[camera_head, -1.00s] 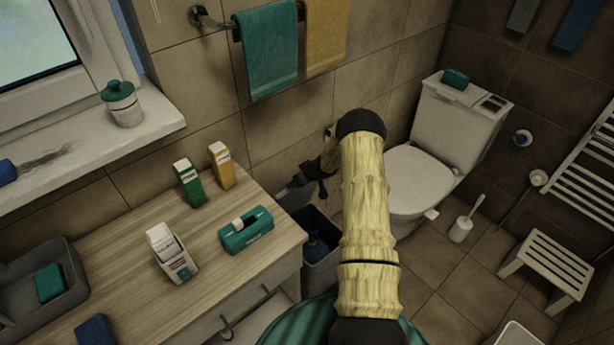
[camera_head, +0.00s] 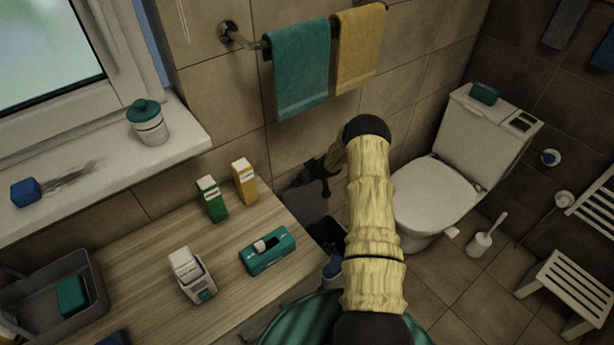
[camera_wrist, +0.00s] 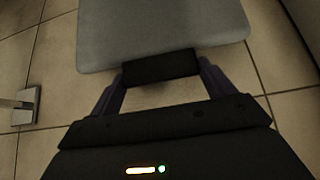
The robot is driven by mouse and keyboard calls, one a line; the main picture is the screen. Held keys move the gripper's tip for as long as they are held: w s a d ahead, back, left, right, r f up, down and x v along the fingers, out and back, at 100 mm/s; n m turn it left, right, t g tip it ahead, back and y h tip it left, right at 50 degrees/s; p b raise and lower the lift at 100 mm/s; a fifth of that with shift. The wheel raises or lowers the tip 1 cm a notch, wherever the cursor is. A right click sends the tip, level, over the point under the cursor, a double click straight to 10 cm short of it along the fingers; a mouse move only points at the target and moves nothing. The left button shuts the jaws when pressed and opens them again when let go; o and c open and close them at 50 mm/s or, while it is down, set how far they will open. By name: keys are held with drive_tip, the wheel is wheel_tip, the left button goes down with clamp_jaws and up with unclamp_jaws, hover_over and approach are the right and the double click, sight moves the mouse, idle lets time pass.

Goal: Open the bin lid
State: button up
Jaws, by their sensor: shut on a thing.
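The bin (camera_head: 328,232) stands on the floor between the wooden counter and the toilet, partly hidden by the counter and my arm. Its dark inside shows, with something blue in it. The grey bin lid (camera_head: 306,204) is raised, tilted up by the tiled wall behind the bin. My gripper (camera_head: 318,178) is at the upper edge of the lid. In the wrist view the flat grey lid (camera_wrist: 160,30) fills the upper middle, and my gripper (camera_wrist: 160,68) is shut at its edge.
The wooden counter (camera_head: 180,265) is on the left, bearing cartons, a teal dispenser (camera_head: 267,251) and a grey tray. The toilet (camera_head: 437,197) stands to the right. Towels (camera_head: 300,70) hang above. A toilet brush (camera_head: 484,240) and white stool (camera_head: 565,290) are at right.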

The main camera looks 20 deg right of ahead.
drive_tip(key=shift+w+a+r, duration=0.15)
drive_tip(key=shift+a+r, duration=0.05)
drive_tip(key=shift+a, duration=0.05)
drive_tip(key=o, duration=1.2)
drive_tip(key=shift+d, duration=0.1)
drive_tip(key=shift+o, duration=0.5)
drive_tip(key=shift+s+d, duration=0.25)
drive_tip(key=shift+d, duration=0.05)
drive_tip(key=v, duration=1.7)
drive_tip(key=shift+r+b, duration=0.15)
drive_tip(key=shift+b, duration=0.15)
